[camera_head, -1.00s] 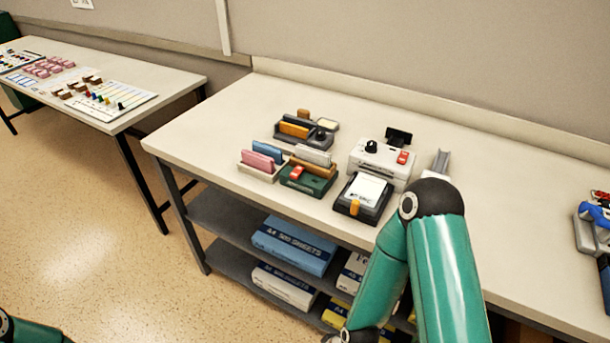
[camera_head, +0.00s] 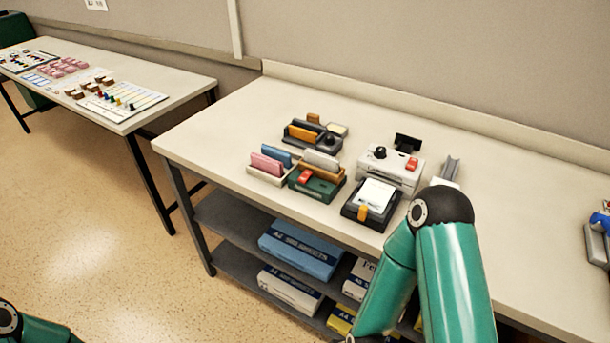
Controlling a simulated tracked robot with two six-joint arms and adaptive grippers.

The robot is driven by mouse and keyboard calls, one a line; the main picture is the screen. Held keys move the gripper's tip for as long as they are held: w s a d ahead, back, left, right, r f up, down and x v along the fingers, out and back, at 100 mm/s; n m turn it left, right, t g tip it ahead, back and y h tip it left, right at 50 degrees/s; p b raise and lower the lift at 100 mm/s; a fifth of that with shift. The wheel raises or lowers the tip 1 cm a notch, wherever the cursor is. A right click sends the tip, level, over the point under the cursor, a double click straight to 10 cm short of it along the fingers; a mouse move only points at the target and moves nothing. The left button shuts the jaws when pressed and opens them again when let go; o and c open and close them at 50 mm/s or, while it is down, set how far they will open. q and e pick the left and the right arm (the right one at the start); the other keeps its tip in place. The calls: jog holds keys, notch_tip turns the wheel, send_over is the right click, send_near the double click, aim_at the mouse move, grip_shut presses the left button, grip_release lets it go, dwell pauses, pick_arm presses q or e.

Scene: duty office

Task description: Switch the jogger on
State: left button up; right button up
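Several small devices stand on the near table, and I cannot tell for sure which is the jogger. A white machine (camera_head: 389,171) has a black knob, a red rocker switch (camera_head: 412,164) and a black plate behind it. A green device (camera_head: 317,183) has a red switch (camera_head: 305,175) on top. A dark device (camera_head: 370,203) holds a white pad and has an orange tab in front. Whether the switches are on or off is too small to tell. My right arm reaches in at the lower right; its gripper is out of view. Only a bit of my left arm shows at bottom left, without its gripper.
The pale table (camera_head: 240,125) has bare room at its left and right. Pink and blue racks (camera_head: 267,165) and a dark tray (camera_head: 313,134) stand near the devices. Paper packs (camera_head: 299,250) lie on the shelf below. Another table (camera_head: 180,83) stands at left.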

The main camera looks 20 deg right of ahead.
grip_shut()
dwell(1.4)
